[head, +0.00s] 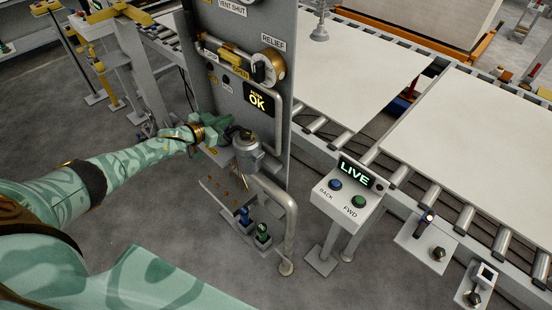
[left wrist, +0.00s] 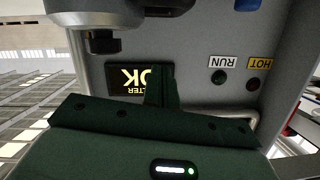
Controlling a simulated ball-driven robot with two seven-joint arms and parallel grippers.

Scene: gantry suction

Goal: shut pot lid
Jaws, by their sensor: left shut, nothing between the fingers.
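The grey pot (head: 246,162) is fixed to the front of the upright grey panel, under the OK display. A dark part shows at its top; I cannot tell the lid's angle. My left gripper (head: 226,126) is beside and above the pot, in front of the panel, shut and empty. In the left wrist view, which is upside down, its shut dark green fingers (left wrist: 161,88) stand in front of the display. A grey rounded body with a black knob (left wrist: 102,42), likely the pot, shows apart from the fingers at upper left. My right gripper is out of view.
The panel carries the OK display (head: 258,100), a relief valve (head: 268,67) and lamps. A pipe (head: 290,215) runs down beside the pot. A small perforated shelf (head: 225,190) lies below. A LIVE button box (head: 345,200) and roller conveyor (head: 325,130) stand to the right.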

